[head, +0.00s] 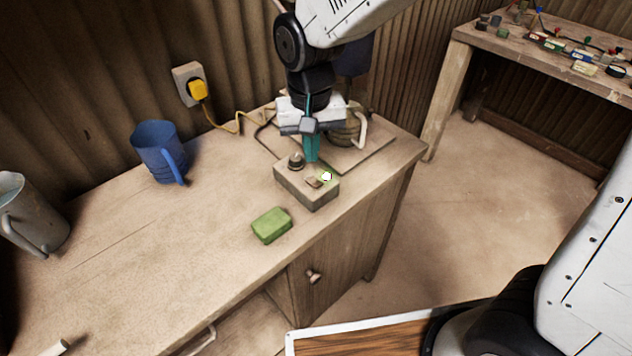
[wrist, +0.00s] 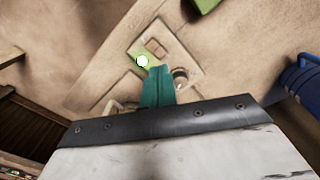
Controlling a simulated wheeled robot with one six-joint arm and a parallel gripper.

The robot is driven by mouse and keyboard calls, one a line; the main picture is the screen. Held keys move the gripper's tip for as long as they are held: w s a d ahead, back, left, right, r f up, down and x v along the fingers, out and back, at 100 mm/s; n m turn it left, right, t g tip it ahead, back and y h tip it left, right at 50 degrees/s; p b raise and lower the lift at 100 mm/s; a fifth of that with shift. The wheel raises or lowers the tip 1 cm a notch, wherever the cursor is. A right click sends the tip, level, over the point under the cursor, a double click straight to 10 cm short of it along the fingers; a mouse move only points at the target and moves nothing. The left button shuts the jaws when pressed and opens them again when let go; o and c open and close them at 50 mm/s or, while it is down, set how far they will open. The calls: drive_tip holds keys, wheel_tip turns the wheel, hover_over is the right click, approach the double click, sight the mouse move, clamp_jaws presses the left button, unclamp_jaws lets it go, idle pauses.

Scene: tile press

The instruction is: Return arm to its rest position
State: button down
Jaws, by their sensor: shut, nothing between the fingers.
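My gripper (head: 311,150) has teal fingers pointing down over the control box (head: 308,188) near the counter's right end. The fingers are together with nothing between them. In the wrist view the gripper (wrist: 158,70) hangs over the same box, close to a lit white button with a green glow. I cannot tell whether the tips touch the box. The box carries a dark round knob (head: 296,160), a small switch (head: 314,182) and the lit button (head: 326,176). My arm reaches in from the top.
A green block (head: 271,225) lies in front of the box. A blue mug (head: 158,150) and a grey pitcher (head: 30,215) stand to the left. A board (head: 375,150) with a round object and handle is behind my gripper. A yellow plug (head: 197,89) sits in the wall outlet.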

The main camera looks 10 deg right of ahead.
drive_tip(key=shift+r, duration=0.8)
drive_tip(key=shift+s+d+f+n+g, duration=0.2)
drive_tip(key=shift+s+d+n, duration=0.15)
drive_tip(key=shift+s, duration=0.25)
drive_tip(key=shift+s+d+f+n+g, duration=0.1)
drive_tip(key=shift+s+d+n+g, duration=0.15)
drive_tip(key=shift+s, duration=0.3)
drive_tip(key=s+d+r+m+t, duration=0.1)
drive_tip(key=s+d+r, duration=0.4)
drive_tip(key=s+d, duration=0.3)
drive_tip(key=s+d+r+m+t, duration=0.1)
drive_tip(key=s+d+r, duration=0.4)
drive_tip(key=s+d, duration=0.4)
drive_tip(key=d, duration=0.2)
drive_tip(key=shift+d, duration=0.35)
